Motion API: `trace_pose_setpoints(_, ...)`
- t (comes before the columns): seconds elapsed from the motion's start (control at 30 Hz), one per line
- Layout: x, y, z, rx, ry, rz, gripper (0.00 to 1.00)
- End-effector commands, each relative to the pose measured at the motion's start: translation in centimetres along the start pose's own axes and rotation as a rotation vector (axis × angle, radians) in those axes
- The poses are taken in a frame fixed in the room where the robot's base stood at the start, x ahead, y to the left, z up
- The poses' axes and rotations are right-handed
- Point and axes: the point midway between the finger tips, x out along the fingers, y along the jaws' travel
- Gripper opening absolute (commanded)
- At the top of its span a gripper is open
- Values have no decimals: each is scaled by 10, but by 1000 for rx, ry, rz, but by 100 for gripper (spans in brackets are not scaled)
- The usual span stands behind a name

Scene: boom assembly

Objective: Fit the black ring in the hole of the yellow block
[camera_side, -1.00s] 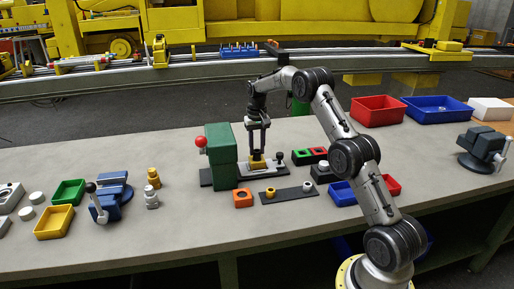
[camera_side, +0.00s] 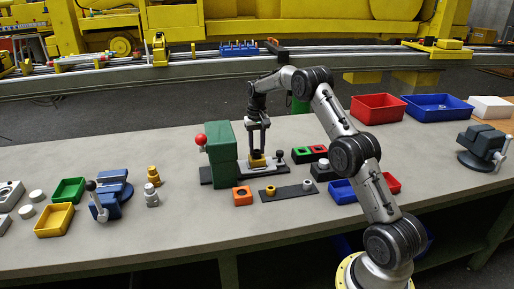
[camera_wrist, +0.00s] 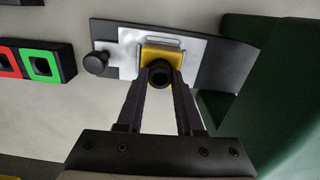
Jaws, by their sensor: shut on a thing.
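The yellow block (camera_side: 257,161) sits on a pale plate on the dark base beside the green press. In the wrist view the yellow block (camera_wrist: 149,53) lies just beyond my fingertips. The black ring (camera_wrist: 159,75) is between my fingertips, at the near edge of the block as seen from the wrist. My gripper (camera_wrist: 160,82) is shut on the black ring and points down over the block; it also shows in the side view (camera_side: 257,150). The hole of the block is hidden, and I cannot tell how far the ring is in it.
The green press (camera_side: 221,152) with a red ball knob (camera_side: 201,139) stands close to the left of my gripper. A black knob (camera_wrist: 96,62) rises from the base. An orange block (camera_side: 242,196) and a dark strip (camera_side: 290,192) with small parts lie in front.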

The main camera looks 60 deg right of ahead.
Motion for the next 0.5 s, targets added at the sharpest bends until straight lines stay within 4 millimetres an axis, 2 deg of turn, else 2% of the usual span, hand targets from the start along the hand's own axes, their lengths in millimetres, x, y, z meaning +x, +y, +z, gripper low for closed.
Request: trace_pose_setpoints(0.5, 5, 0, 0, 0, 0, 0, 0)
